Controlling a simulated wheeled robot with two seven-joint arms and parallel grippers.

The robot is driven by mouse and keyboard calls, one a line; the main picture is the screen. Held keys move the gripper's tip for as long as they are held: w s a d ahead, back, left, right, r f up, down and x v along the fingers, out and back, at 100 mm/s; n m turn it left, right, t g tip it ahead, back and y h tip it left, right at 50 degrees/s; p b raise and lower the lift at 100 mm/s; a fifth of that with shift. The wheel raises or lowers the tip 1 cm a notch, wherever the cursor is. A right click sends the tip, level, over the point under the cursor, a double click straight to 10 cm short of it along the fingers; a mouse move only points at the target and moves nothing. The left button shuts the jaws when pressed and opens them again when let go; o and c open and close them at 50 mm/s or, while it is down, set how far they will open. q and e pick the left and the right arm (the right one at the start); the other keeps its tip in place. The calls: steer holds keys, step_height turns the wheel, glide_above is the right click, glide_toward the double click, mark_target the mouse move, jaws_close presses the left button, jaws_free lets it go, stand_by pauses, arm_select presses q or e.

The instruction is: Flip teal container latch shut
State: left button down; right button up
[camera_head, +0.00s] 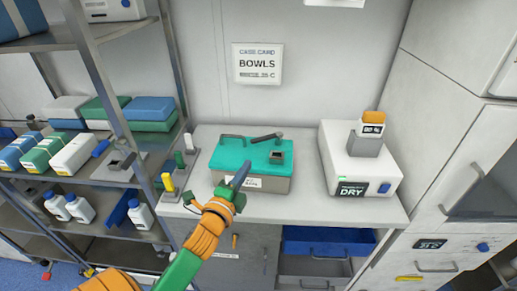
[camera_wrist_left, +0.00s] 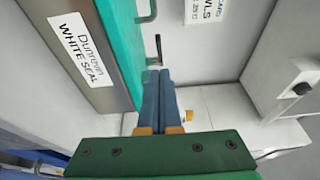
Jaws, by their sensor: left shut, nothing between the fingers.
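The container with a teal lid (camera_head: 232,152) and grey body (camera_head: 280,185) sits on the white counter. Its lid looks closed. Small dark fittings lie on the lid: a dark lever (camera_head: 267,137) at the back and a square piece (camera_head: 276,156) at the right; which is the latch I cannot tell. In the left wrist view the teal lid (camera_wrist_left: 122,40) is at left, beside a white label reading WHITE SEAL, with a dark lever (camera_wrist_left: 158,48) past the fingertips. My left gripper (camera_head: 244,166) is shut and empty at the container's front, partly covering it. Its blue fingers (camera_wrist_left: 158,78) touch each other.
A white DRY machine (camera_head: 345,160) stands right on the counter (camera_head: 300,208). A small stand with yellow and green knobs (camera_head: 168,182) is at left. Metal shelving (camera_head: 95,40) with packs and bottles fills the left. A blue drawer (camera_head: 325,241) is below.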

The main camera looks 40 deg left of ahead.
mark_target(254, 143)
arm_select(q)
steer(key=p+x, duration=0.1)
steer(key=x, duration=0.8)
steer(key=shift+w, duration=0.15)
steer(key=shift+a, duration=0.15)
steer(key=shift+w+a, duration=0.25)
steer(key=shift+a, duration=0.75)
